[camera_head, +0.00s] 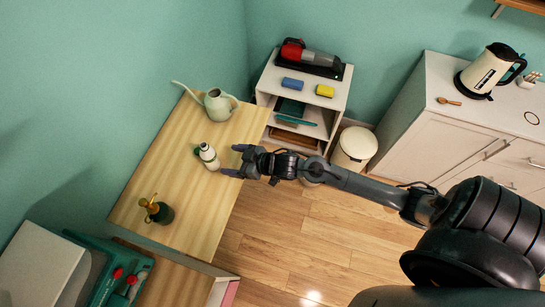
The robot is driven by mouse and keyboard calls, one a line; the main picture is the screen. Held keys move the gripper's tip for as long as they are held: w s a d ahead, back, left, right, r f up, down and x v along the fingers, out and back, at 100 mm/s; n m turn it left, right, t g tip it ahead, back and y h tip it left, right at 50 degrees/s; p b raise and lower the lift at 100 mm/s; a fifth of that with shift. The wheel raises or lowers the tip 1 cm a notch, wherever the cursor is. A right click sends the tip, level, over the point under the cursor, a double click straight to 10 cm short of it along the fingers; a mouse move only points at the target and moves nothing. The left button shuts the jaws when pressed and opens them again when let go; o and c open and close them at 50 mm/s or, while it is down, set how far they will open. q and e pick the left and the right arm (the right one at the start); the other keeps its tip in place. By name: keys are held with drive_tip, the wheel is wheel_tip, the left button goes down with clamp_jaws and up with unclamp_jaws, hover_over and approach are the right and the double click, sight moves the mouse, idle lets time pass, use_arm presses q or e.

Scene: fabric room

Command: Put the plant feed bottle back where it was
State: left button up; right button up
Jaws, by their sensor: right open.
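The plant feed bottle, a white bottle with a dark green cap or label at its side (210,158), stands on the wooden table (175,190) near its middle. My right gripper (233,160) is open, at the table's right edge, with its fingers pointing at the bottle. A small gap shows between the fingertips and the bottle. My left gripper is not in view.
A pale green watering can (217,105) stands at the table's far end. A dark green spray bottle (158,211) stands at the near end. A white shelf unit (325,95) and a white bin (355,147) stand beyond my right arm. Bare tabletop lies left of the white bottle.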

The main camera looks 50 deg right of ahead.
drive_tip(key=s+r+m+g+h, duration=0.2)
drive_tip(key=s+g+h, duration=0.3)
drive_tip(key=s, duration=1.8)
drive_tip(key=g, duration=0.3)
drive_tip(key=shift+m+g, duration=0.3)
drive_tip(key=shift+s, duration=0.1)
wheel_tip(320, 180, up, 11)
drive_tip(key=p, duration=1.1)
drive_tip(key=shift+f, duration=0.1)
